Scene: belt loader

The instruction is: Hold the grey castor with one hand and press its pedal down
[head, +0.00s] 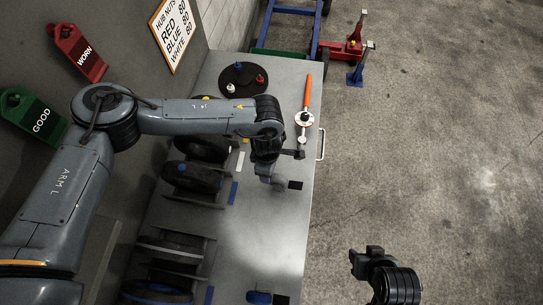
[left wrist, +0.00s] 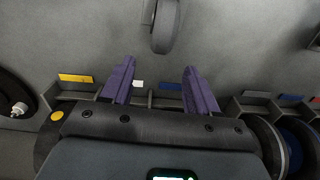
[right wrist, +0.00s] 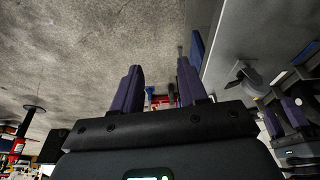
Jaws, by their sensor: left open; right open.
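The grey castor (head: 278,182) stands on the bench in the head view, partly hidden under my left gripper (head: 278,160). In the left wrist view its grey wheel (left wrist: 166,25) shows at the top, ahead of the open fingers (left wrist: 158,88) and apart from them. The castor (right wrist: 245,76) also shows in the right wrist view, on the bench edge side, with my left gripper (right wrist: 285,118) near it. I cannot make out the pedal clearly. My right gripper (head: 366,256) is open and empty over the floor, right of the bench; its fingers (right wrist: 158,88) show apart.
The grey bench (head: 262,225) has wheels in racks (head: 190,178) along its left side. A blue castor (head: 259,297) stands at the near end. A round tray (head: 243,78) and an orange-handled tool (head: 307,95) lie at the far end.

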